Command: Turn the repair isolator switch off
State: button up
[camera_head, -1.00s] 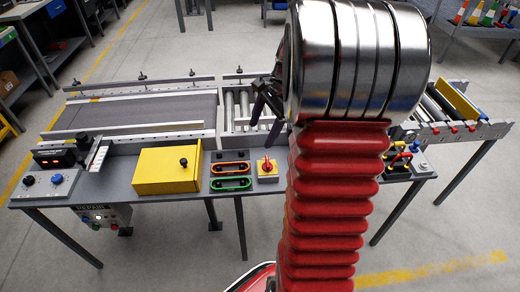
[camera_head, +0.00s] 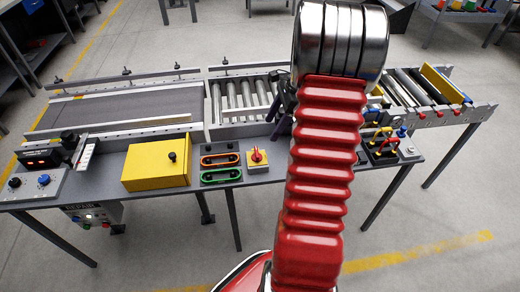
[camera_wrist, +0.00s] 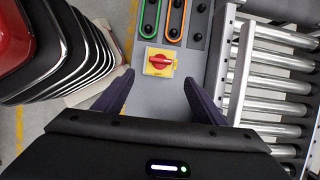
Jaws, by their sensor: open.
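The isolator switch (camera_head: 257,158) is a red rotary knob on a yellow square plate, on the front part of the grey bench. In the wrist view the switch (camera_wrist: 159,63) lies ahead of the fingers, its red handle roughly crosswise with a slight tilt. My gripper (camera_wrist: 159,78) is open and empty, with one dark finger to each side of the switch in that view. No contact shows, and the height above the switch is hard to tell. In the head view my red arm hides most of the gripper.
Green and orange oval loop handles (camera_head: 220,167) and a yellow box (camera_head: 156,164) stand left of the switch. Rollers (camera_head: 240,98) lie behind it. A grey box marked REPAIR (camera_head: 93,214) hangs below the bench.

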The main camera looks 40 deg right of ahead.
aim_at(257, 155)
jog(key=x, duration=1.3)
jog(key=shift+f, duration=0.1)
jog(key=shift+c, duration=0.4)
jog(key=c, duration=0.9)
jog(key=shift+d, duration=0.2)
jog(key=shift+c, duration=0.4)
jog(key=shift+s+a, duration=0.1)
